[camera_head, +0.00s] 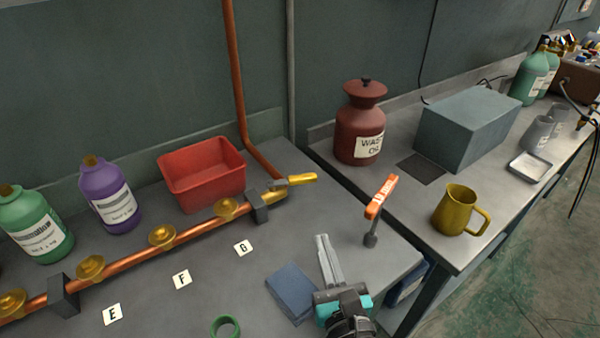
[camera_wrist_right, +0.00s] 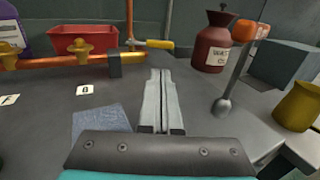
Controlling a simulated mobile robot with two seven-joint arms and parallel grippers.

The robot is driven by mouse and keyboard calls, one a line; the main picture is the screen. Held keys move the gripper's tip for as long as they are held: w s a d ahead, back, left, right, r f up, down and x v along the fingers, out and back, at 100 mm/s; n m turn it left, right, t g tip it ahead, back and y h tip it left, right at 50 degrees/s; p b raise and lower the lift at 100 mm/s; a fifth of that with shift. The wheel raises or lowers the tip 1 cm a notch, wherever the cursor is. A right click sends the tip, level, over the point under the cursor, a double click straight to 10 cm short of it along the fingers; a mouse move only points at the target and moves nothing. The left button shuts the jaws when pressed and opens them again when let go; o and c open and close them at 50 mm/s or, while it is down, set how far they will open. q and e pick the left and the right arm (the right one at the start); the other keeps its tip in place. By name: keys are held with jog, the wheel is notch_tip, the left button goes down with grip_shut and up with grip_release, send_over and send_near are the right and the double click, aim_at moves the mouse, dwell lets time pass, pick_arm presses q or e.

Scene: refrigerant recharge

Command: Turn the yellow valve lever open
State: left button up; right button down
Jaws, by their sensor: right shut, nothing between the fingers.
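The yellow valve lever (camera_head: 302,178) sits at the right end of the copper pipe (camera_head: 200,229), just past a dark bracket. It points right, roughly in line with the pipe. It also shows in the right wrist view (camera_wrist_right: 160,44), beyond my fingertips. My right gripper (camera_head: 322,240) is shut and empty above the bench, in front of the lever and apart from it. In the right wrist view the two fingers of my right gripper (camera_wrist_right: 160,72) lie side by side. My left gripper is in neither view.
An orange-handled tool (camera_head: 381,197) stands upright right of my right gripper. A blue cloth (camera_head: 290,292) and a green ring (camera_head: 225,327) lie nearby. A red bin (camera_head: 202,174) stands behind the pipe. A waste oil can (camera_head: 360,130) and a yellow mug (camera_head: 455,212) stand on the right bench.

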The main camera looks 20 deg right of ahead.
aim_at(303, 182)
jog(key=shift+w, duration=0.55)
jog(key=w, duration=0.2)
jog(key=shift+w+d+r+p, duration=0.1)
jog(key=shift+w+r+p, duration=0.05)
jog(key=shift+w+p, duration=0.2)
jog(key=w, duration=0.9)
jog(key=shift+d, duration=0.25)
jog(key=shift+w, duration=0.75)
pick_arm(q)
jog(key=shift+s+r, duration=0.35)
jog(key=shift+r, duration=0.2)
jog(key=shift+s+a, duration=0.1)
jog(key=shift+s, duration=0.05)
